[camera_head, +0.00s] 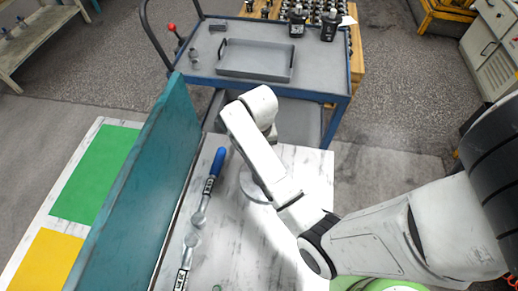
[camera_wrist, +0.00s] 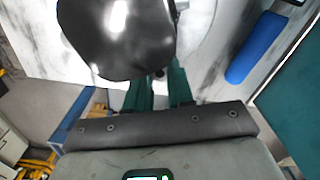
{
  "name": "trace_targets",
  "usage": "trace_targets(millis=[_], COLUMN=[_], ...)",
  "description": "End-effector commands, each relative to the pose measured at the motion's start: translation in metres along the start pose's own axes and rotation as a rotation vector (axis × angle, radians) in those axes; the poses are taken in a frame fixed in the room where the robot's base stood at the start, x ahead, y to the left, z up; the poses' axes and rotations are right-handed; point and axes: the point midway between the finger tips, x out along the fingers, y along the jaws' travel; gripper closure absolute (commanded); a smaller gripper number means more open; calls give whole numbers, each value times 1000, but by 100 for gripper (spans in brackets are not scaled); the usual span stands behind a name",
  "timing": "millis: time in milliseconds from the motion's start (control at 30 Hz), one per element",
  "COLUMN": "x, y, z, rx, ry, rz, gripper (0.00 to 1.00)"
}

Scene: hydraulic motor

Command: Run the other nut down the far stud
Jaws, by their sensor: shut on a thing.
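In the wrist view, my gripper (camera_wrist: 160,82) has its two dark green fingers close together on a small dark piece, apparently the nut; its outline is too small to make out. A glossy black rounded body (camera_wrist: 115,38) fills the upper left of that view, close to the fingers, and hides much beyond them. It may be part of the motor; I cannot tell. A pale round plate (camera_head: 254,186) lies on the table under my arm in the head view. The studs and the other nut are not discernible. In the head view my arm hides the gripper.
A blue-handled wrench (camera_head: 218,163) lies on the white marbled table (camera_head: 245,255), with another metal tool (camera_head: 188,255) nearer. A tall teal panel (camera_head: 150,195) borders the table's left. A blue cart with a grey tray (camera_head: 256,61) stands behind. The table's near middle is clear.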

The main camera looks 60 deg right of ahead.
Motion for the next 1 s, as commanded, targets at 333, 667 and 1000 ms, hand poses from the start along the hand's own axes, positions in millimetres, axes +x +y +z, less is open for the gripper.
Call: trace_targets(millis=[333,667,1000], x=[0,0,1], y=[-1,-1,1], z=[0,0,0], rx=[284,285,282], ry=[1,1,0], rz=[-2,-2,-1], gripper=[100,66,64])
